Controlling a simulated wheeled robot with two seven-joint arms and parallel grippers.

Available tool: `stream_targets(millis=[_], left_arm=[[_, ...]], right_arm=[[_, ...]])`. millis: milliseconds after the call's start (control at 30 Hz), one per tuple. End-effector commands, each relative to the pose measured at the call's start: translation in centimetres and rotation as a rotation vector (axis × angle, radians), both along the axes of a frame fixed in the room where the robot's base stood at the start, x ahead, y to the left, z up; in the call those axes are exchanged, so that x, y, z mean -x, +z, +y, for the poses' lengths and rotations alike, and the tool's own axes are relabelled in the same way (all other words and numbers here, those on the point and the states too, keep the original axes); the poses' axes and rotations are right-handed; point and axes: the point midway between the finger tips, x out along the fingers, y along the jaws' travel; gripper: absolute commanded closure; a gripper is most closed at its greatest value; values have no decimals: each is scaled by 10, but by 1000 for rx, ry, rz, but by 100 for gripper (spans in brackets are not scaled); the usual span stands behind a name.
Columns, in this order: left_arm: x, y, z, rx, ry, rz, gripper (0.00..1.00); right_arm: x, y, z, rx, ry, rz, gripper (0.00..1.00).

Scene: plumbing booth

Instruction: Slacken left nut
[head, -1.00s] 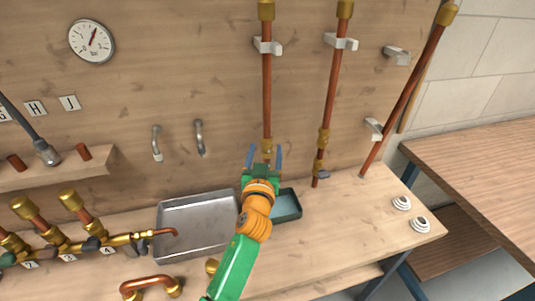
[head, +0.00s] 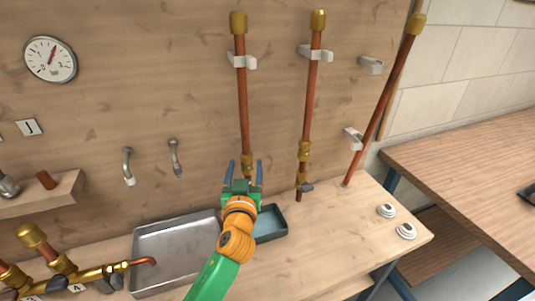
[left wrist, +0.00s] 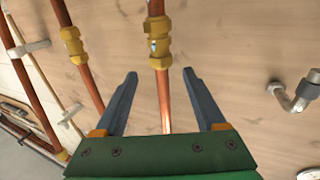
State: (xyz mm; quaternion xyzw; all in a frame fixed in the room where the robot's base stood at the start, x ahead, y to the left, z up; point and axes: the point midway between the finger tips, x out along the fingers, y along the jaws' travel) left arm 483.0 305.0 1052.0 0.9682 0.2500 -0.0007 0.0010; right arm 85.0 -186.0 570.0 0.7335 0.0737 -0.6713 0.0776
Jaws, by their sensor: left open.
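The left vertical copper pipe (head: 242,105) carries a brass fitting with a nut (head: 248,165) near its lower end. In the left wrist view the brass nut (left wrist: 159,48) stands just beyond my fingertips, in line with the gap between them. My left gripper (head: 245,168) is open and empty, in front of the lower part of this pipe. In the left wrist view my left gripper (left wrist: 160,76) has one finger on each side of the pipe's line, apart from the nut. My right gripper is not in view.
A second copper pipe (head: 311,90) with brass fittings stands to the right, and a slanted pipe (head: 385,105) beyond it. A metal tray (head: 140,262) and a teal tray (head: 282,222) lie on the bench below. A hooked grey tap (left wrist: 296,90) shows in the left wrist view.

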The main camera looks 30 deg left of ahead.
Motion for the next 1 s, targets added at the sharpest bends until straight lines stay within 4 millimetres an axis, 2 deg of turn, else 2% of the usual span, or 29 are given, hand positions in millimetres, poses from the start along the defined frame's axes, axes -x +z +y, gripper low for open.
stream_targets(millis=[100,300,467,700,767,967,1000], left_arm=[[-19,4,11,-3,2,1,28],[-46,2,25,-3,1,1,28],[-56,1,31,-1,-1,2,28],[-57,0,31,0,-1,1,28],[-57,0,31,0,-1,1,41],[-57,0,31,0,-1,1,95],[-57,0,31,0,-1,1,100]], right_arm=[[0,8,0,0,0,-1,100],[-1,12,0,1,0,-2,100],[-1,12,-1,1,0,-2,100],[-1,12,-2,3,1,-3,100],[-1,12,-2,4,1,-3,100],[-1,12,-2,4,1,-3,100],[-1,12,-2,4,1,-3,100]])
